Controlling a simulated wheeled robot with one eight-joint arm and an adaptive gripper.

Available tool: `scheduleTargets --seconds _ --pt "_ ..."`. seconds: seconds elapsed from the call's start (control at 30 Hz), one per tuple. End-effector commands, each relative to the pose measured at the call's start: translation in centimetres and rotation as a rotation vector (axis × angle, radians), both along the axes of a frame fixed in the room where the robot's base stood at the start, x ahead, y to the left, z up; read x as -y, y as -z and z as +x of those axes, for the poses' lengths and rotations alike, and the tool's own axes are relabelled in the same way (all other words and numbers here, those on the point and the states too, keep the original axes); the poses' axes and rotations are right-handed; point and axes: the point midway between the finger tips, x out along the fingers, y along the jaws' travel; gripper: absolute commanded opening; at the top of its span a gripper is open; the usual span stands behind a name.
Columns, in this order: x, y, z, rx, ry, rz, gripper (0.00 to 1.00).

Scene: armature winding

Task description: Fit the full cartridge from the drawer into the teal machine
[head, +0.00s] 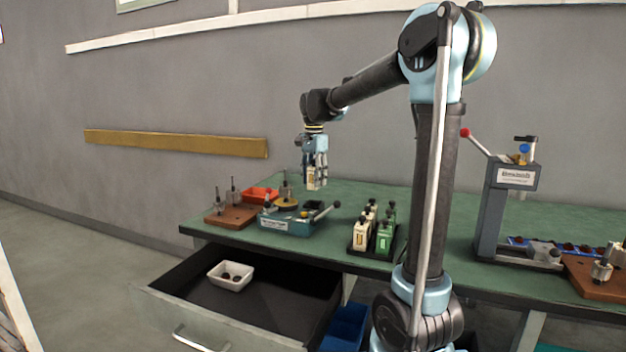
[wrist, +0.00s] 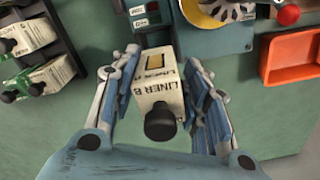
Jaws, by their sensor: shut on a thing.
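In the wrist view the cartridge (wrist: 158,98) sits between the two fingers, with "LINER B" lettering, a yellow-framed window and a black knob towards me. The teal machine (head: 287,225) has a label, a yellow disc and a lever on its right. In the wrist view the machine (wrist: 196,45) lies beyond the cartridge, which hides part of it. The drawer (head: 265,305) stands open below the bench.
A black rack (head: 358,248) of cream and green cartridges stands right of the machine. An orange tray (head: 262,193) and brown board (head: 232,216) are left. A lever press (head: 492,205) stands further right.

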Motion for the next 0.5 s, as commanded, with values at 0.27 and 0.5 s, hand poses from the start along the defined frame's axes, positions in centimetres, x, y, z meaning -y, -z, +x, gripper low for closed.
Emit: scheduleTargets --seconds 0.27,0.5 --pt "0.0 0.4 0.0 0.000 -0.001 0.000 0.15" --pt "-0.1 2.4 0.0 0.000 -0.001 0.000 0.15"
